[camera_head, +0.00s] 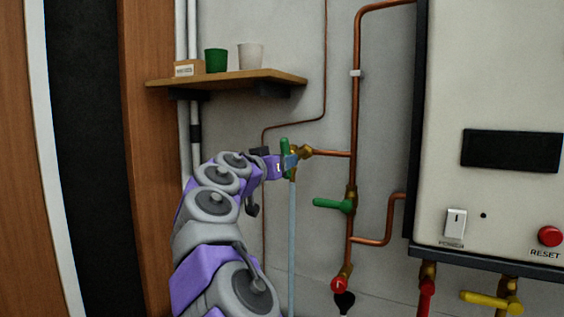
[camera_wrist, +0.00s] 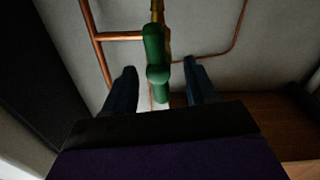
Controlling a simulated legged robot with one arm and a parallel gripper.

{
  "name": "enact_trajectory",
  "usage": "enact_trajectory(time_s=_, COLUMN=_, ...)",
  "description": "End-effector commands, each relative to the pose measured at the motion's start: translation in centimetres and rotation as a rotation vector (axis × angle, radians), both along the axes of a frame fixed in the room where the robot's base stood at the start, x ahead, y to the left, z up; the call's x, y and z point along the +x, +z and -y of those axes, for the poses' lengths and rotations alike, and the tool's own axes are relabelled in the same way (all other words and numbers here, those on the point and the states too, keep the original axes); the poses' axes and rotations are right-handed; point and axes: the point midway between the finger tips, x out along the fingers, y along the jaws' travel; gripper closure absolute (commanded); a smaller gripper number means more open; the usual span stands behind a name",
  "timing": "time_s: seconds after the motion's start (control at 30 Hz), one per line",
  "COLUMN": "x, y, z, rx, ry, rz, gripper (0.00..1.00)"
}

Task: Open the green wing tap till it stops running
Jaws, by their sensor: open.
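The green wing tap (camera_head: 285,145) sits on a brass fitting at the end of a copper branch pipe. A pale blue stream (camera_head: 292,230) runs straight down from below it. My gripper (camera_head: 276,166) is at the tap, coming from the left. In the wrist view the green wing tap (camera_wrist: 156,58) stands between the two dark fingers of my gripper (camera_wrist: 160,76), with gaps on both sides. The fingers are open and hold nothing. In the head view my gripper partly hides the tap.
A second green handle (camera_head: 332,204) is on the vertical copper pipe (camera_head: 354,120) at right. The white boiler (camera_head: 500,90) stands farther right, with red (camera_head: 426,295) and yellow (camera_head: 485,299) handles below. A wooden shelf (camera_head: 245,80) with cups is above my arm.

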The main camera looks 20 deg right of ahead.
Motion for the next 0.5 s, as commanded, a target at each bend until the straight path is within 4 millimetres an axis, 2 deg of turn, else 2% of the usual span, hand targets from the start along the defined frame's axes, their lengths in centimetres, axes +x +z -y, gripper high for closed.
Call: enact_trajectory(time_s=0.5, x=-4.7, y=0.1, z=-6.5, rx=-0.001, ry=0.001, rz=0.0, gripper=0.43)
